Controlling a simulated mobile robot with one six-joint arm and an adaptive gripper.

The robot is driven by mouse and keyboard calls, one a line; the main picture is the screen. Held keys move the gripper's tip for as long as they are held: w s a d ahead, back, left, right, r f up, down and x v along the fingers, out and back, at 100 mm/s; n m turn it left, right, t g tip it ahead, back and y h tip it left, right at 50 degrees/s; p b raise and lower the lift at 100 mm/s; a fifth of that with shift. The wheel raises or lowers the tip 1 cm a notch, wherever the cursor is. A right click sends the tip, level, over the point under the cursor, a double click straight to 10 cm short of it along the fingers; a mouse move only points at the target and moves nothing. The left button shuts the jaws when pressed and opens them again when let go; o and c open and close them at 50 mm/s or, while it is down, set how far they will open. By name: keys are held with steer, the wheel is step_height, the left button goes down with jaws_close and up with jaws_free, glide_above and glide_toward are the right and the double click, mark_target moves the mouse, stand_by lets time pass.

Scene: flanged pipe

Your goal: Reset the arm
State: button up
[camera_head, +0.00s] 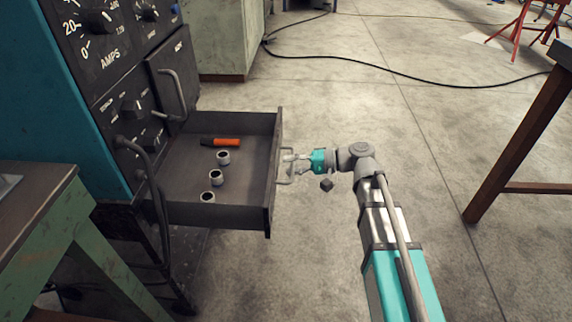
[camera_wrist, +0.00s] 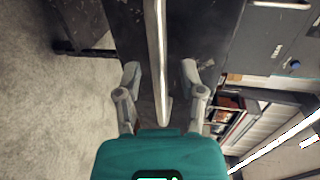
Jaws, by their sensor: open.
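My gripper (camera_head: 286,157) is at the outer face of an open drawer (camera_head: 275,140), by its metal pull handle (camera_head: 283,179). In the wrist view my gripper (camera_wrist: 161,72) is open, with one finger on each side of a pale bar (camera_wrist: 157,40). The bar looks like part of the drawer front or its handle; I cannot tell which. Both fingers look apart from it. My arm reaches in from the lower right in the head view.
The drawer holds an orange-handled tool (camera_head: 226,142) and three metal rings (camera_head: 216,177). It sticks out of a teal cabinet with a dial panel (camera_head: 125,100). A workbench (camera_head: 40,200) stands at lower left, a table (camera_head: 525,130) at right. Open floor (camera_head: 420,160) lies between.

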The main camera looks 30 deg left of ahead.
steer(key=shift+w, duration=0.15)
steer(key=shift+d+r, duration=0.1)
steer(key=shift+d, duration=0.1)
steer(key=w+d+f+m+t+h+p, duration=0.1)
steer(key=w+d+f+t+h+p, duration=0.2)
steer(key=d, duration=0.9)
steer(key=d+f+m+t+h+p, duration=0.2)
steer(key=d+f+h, duration=0.25)
steer(key=d, duration=0.65)
steer(key=s+d+r+m+t+h+p, duration=0.15)
steer(key=d+h, duration=0.25)
steer(key=d, duration=0.7)
steer(key=s+d+f+h+p, duration=0.1)
steer(key=d+h+p, duration=0.15)
steer(key=d, duration=0.75)
step_height(320, 180, up, 38)
steer(key=p, duration=3.6)
steer(key=shift+s+a+f+h+p, duration=0.2)
steer(key=shift+h+p, duration=0.1)
steer(key=shift+p, duration=0.1)
steer(key=shift+a, duration=0.1)
